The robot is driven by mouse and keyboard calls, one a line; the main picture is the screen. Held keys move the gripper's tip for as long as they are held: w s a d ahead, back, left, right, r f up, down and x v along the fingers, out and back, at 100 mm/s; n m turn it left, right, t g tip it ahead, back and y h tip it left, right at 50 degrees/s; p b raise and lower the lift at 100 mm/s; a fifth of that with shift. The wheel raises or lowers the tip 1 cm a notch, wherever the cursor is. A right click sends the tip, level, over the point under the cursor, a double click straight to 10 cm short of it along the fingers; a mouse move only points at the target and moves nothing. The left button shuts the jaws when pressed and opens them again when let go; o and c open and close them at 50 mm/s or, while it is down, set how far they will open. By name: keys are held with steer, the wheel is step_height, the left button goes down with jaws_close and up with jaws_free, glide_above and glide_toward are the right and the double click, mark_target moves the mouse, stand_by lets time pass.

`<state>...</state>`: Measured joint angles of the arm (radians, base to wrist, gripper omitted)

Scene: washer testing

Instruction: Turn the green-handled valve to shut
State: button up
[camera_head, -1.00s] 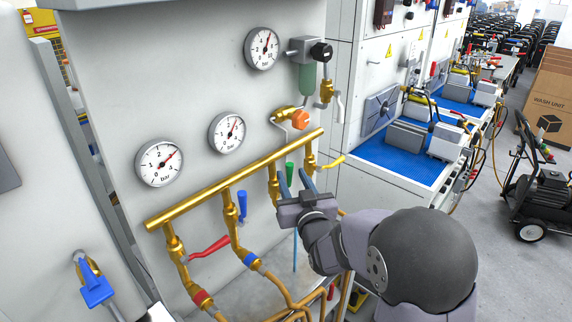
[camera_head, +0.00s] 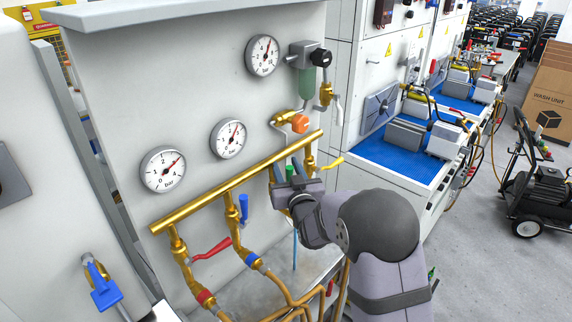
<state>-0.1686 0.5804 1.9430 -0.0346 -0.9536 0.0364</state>
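The green handle (camera_head: 290,171) belongs to a brass valve on the right part of the brass manifold pipe (camera_head: 235,184). It points up, and its lower part is hidden behind my gripper. My gripper (camera_head: 288,168) is at this valve, with its two blue-grey fingers on either side of the green handle. The fingers are apart and look open, with the handle between them. Whether either finger touches the handle is not clear. The body of this valve is mostly hidden by my gripper.
A blue handle (camera_head: 243,208) stands upright left of my gripper. A red handle (camera_head: 212,250) is farther left, and a yellow handle (camera_head: 331,166) is close on the right. Pressure gauges (camera_head: 163,169) and an orange knob (camera_head: 300,124) are on the panel above the pipe.

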steer(key=shift+c, duration=0.2)
jaws_close()
steer(key=shift+w+d, duration=0.1)
steer(key=w+d+f+m+g+y+p, duration=0.2)
steer(key=f+m+g+p, duration=0.2)
steer(key=f+m+p, duration=0.1)
steer(key=w+d+f+m+g+y+p, duration=0.2)
steer(key=f+m+g+p, duration=0.3)
steer(key=p, duration=0.3)
steer(key=shift+f+m+g+y, duration=0.2)
steer(key=shift+m+g+y, duration=0.1)
steer(key=shift+m, duration=0.3)
stand_by(0.5)
stand_by(0.4)
